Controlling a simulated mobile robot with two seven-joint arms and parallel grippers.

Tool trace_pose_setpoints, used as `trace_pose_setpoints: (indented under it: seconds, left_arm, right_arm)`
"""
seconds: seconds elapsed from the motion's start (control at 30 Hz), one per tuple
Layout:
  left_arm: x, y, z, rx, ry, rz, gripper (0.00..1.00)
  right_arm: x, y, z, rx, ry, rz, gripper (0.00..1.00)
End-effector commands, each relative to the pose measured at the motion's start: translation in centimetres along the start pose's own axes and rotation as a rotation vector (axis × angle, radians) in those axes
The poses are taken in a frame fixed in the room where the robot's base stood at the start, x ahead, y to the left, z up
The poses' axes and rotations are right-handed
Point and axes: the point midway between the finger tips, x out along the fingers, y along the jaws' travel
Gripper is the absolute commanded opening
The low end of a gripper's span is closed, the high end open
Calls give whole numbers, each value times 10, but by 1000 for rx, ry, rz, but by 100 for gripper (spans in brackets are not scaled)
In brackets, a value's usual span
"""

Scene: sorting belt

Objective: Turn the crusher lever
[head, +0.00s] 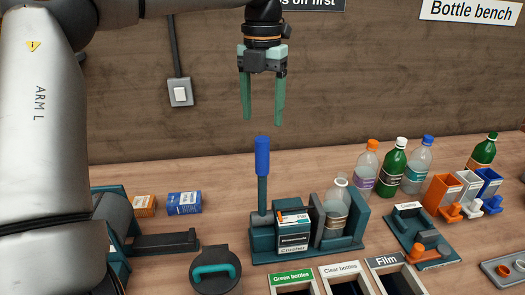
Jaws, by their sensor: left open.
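The crusher (292,246) is a dark teal machine on the bench in the middle of the head view. Its lever (262,180) stands upright at its left side, with a blue handle (262,155) at the top. A clear bottle without a cap (337,207) stands in the crusher's bay. My left gripper (263,118) is open and empty, pointing down just above the blue handle. Its fingers seem to be apart from the handle; the exact depth gap cannot be told. My right gripper is not in view.
Several bottles (392,167) stand behind and right of the crusher. Bins labelled Green bottles (293,278), Clear bottles and Film (386,261) are in front. A clamp fixture (421,233) and small coloured containers (440,187) are right. A round black lid with teal handle (214,269) lies front left.

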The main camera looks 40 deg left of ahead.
Motion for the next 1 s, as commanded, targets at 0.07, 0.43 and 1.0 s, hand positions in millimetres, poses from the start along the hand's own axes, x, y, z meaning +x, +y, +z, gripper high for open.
trace_pose_setpoints:
  seconds: [0.07,0.43,1.0]
  left_arm:
    - [19,1,-1,0,5,0,69]
    - [86,0,-1,0,3,-1,69]
    - [102,0,0,-1,0,0,60]
  right_arm:
    - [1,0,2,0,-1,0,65]
    - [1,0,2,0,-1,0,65]
    - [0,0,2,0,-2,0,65]
